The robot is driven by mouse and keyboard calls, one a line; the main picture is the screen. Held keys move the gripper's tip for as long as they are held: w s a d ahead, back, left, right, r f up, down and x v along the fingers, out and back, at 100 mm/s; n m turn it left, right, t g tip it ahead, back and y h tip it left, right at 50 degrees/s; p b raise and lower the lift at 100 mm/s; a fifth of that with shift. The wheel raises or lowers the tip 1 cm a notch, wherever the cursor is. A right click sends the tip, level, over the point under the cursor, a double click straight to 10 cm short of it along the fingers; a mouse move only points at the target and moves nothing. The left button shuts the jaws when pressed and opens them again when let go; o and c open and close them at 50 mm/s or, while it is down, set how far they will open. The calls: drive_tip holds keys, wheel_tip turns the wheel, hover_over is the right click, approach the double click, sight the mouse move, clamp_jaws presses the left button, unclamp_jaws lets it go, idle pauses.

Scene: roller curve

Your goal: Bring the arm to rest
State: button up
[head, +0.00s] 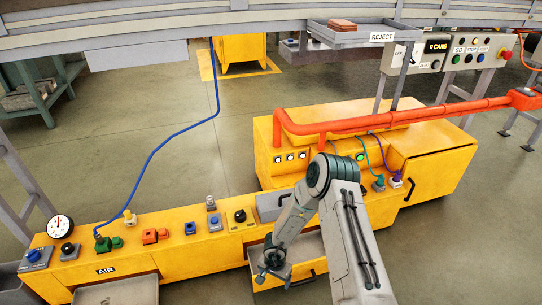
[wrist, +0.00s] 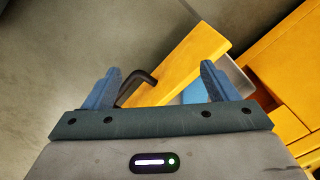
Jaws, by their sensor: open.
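My gripper (head: 273,268) hangs at the end of my bent arm, over the open drawer at the front of the yellow cabinet. In the wrist view my gripper (wrist: 158,88) has its two blue fingers wide apart with nothing between them that I can see held. The yellow drawer front (wrist: 185,65) with its black handle (wrist: 136,88) shows beyond the fingers. The handle also shows in the head view (head: 303,279), to the right of the gripper. I cannot tell whether the gripper touches the drawer.
A yellow AIR bench (head: 178,250) with knobs and a gauge (head: 60,227) stands at left. A yellow cabinet (head: 435,160) with a red pipe (head: 400,119) stands behind my arm. A REJECT tray (head: 352,37) juts from the conveyor above. Floor at right (head: 470,250) is clear.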

drive_tip(key=w+r+n+t+y+p, duration=0.1)
drive_tip(key=w+r+p, duration=0.2)
drive_tip(key=r, duration=0.8)
drive_tip(key=w+r+n+t+y+p, duration=0.1)
drive_tip(key=w+r+t+p, duration=0.15)
drive_tip(key=r, duration=0.75)
drive_tip(key=w+r+n+y+p, duration=0.1)
drive_tip(key=w+r+p, duration=0.25)
drive_tip(key=r, duration=0.75)
wheel_tip(320, 180, up, 13)
drive_tip(key=s+n+p, duration=0.1)
drive_tip(key=s+p, duration=0.2)
drive_tip(key=p, duration=0.1)
drive_tip(key=s+d+r+n+p, duration=0.15)
drive_tip(key=s+r+p, duration=0.3)
drive_tip(key=r, duration=0.45)
drive_tip(key=s+d+r+n+p, duration=0.1)
drive_tip(key=s+d+r+p, duration=0.3)
drive_tip(key=r, duration=0.5)
drive_tip(key=s+d+r+h+p, duration=0.1)
drive_tip(key=s+d+r+p, duration=0.2)
drive_tip(key=s+r, duration=0.4)
drive_tip(key=s+d+r+h+p, duration=0.2)
drive_tip(key=s+d+r+p, duration=0.1)
drive_tip(key=s+d+r, duration=0.2)
drive_tip(key=s+r+m+g, duration=0.1)
drive_tip(key=s+r, duration=0.1)
drive_tip(key=s, duration=0.2)
drive_tip(key=shift+p, duration=0.4)
drive_tip(key=shift+d, duration=0.1)
